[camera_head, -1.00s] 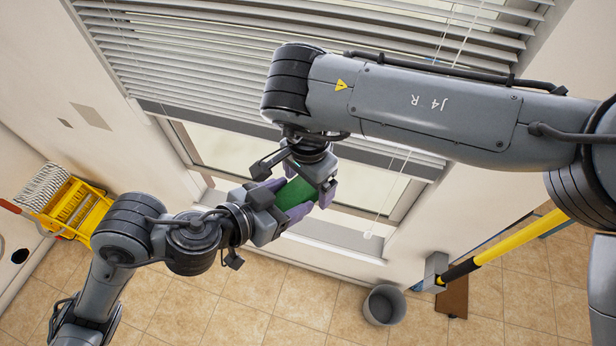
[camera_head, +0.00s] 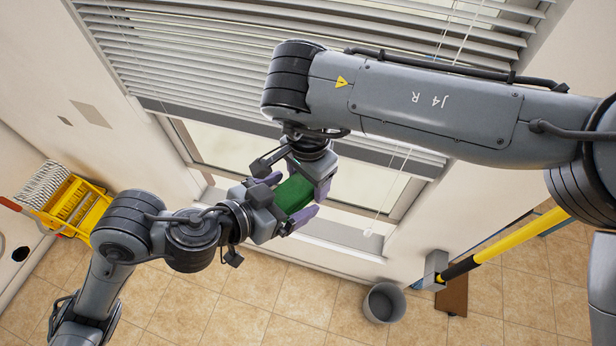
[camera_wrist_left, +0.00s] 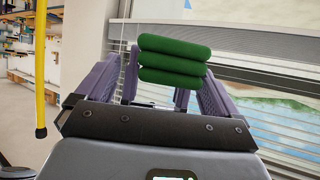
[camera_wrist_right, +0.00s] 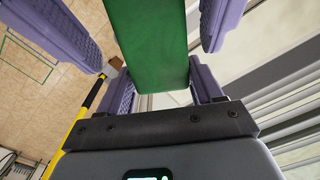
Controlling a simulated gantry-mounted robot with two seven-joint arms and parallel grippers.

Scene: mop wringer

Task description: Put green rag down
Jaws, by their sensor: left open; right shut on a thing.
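The green rag (camera_head: 294,193) is folded into a thick block and held in the air between my two grippers, in front of the window. My right gripper (camera_head: 308,182) is shut on it from above right. My left gripper (camera_head: 284,212) is open at its lower left, fingers spread around the rag. In the left wrist view the rag (camera_wrist_left: 173,60) shows as stacked green rolls between purple fingers. In the right wrist view the rag (camera_wrist_right: 150,45) extends up and out of frame, with spread purple fingers on both sides, apart from it.
A yellow mop wringer (camera_head: 77,205) with a mop head (camera_head: 43,185) stands at the far left. A grey bin (camera_head: 383,304) is on the tiled floor at lower right, beside a yellow pole (camera_head: 500,248). Window blinds (camera_head: 200,60) are behind my arms. The middle floor is clear.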

